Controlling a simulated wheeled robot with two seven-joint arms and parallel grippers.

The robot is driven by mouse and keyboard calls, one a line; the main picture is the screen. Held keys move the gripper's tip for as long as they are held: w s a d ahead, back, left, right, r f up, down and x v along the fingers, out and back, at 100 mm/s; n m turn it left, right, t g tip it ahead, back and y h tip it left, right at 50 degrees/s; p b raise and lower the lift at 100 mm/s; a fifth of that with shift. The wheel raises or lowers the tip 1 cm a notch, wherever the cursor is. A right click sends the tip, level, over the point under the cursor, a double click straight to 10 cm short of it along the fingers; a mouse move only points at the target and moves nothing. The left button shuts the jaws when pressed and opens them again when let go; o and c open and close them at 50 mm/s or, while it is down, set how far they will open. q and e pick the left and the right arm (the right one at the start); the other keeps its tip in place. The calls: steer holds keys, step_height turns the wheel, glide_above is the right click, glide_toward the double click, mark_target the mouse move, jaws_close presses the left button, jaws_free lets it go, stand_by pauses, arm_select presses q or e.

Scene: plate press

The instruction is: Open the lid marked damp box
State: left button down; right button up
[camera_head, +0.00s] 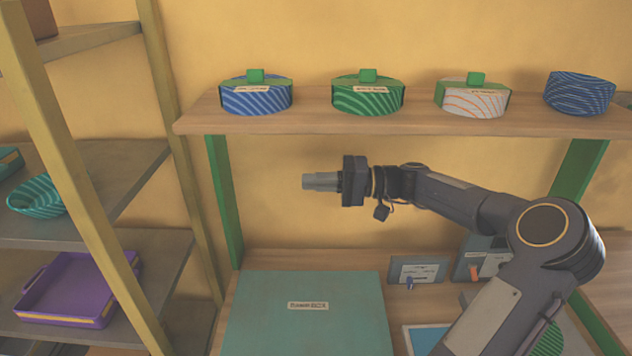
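A large flat teal lid (309,328) with a pale label (308,305) lies at the bottom centre of the head view. The label seems to end in "BOX"; its first word is too blurred to read surely. The lid looks flat and shut, and its front edge is cut off by the frame. My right gripper (318,181) is in the air above and behind the lid, under the upper shelf, with its fingers pointing left. It touches nothing. Its fingers are seen from the side, so their gap does not show. My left gripper is not in view.
The upper wooden shelf (330,124) holds lidded striped pots, blue (257,98), green (367,98) and white-orange (472,100), plus a dark blue bowl (579,94). Small panels (419,268) stand right of the teal lid. A left rack holds a purple tray (72,290).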

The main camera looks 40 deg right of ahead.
steer(key=o, duration=0.5)
steer(key=shift+c, duration=0.2)
steer(key=b+v, duration=0.1)
steer(key=v, duration=0.6)
steer(key=shift+s+d+b, duration=0.25)
steer(key=shift+d+b, duration=0.05)
steer(key=shift+b, duration=0.05)
steer(key=shift+c, duration=0.2)
